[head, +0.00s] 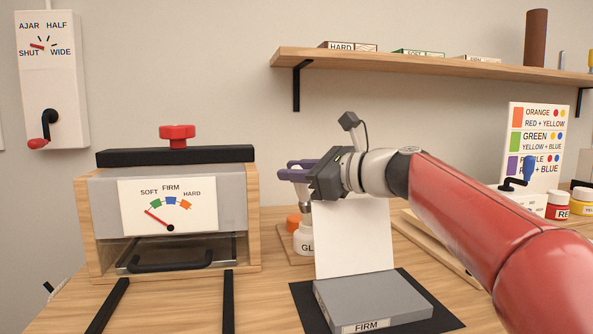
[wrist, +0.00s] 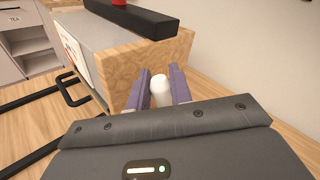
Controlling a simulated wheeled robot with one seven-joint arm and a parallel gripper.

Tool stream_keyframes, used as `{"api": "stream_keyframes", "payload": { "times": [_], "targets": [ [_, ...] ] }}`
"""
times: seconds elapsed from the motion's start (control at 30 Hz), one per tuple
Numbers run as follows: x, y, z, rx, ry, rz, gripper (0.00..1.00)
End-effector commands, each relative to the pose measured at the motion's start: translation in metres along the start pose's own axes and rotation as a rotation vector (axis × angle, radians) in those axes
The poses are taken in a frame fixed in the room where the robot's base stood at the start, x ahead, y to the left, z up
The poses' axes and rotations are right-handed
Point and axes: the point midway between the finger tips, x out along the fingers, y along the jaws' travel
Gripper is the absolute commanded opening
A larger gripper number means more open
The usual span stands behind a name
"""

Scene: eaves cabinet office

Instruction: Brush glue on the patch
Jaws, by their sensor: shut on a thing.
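My gripper (head: 291,172) is at the middle of the head view, beside the press-like box. Its purple fingers are shut on a white rounded piece (wrist: 161,92), which seems to be the top of the glue brush. Below the fingers, a pale stem leads down toward the white glue bottle (head: 303,240), labelled "GL", partly hidden by a white sheet. Whether the brush tip is inside the bottle cannot be told. The white sheet (head: 352,240) stands upright behind a grey block (head: 370,298) marked FIRM. I cannot tell which piece is the patch.
The wooden box with a gauge (head: 167,207), black top bar and red knob stands left of my gripper. Black rails (head: 108,305) run out in front of it. A black mat (head: 428,300) lies under the block. An orange cap (head: 293,222) is near the bottle. A shelf (head: 430,68) hangs above.

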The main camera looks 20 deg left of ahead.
Motion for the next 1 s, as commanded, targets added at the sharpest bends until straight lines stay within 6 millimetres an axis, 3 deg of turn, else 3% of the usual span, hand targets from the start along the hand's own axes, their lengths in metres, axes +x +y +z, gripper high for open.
{"api": "stream_keyframes", "payload": {
  "times": [1.0],
  "targets": [
    [-0.006,-0.024,0.066,0.000,0.001,0.000,0.00]
  ]
}}
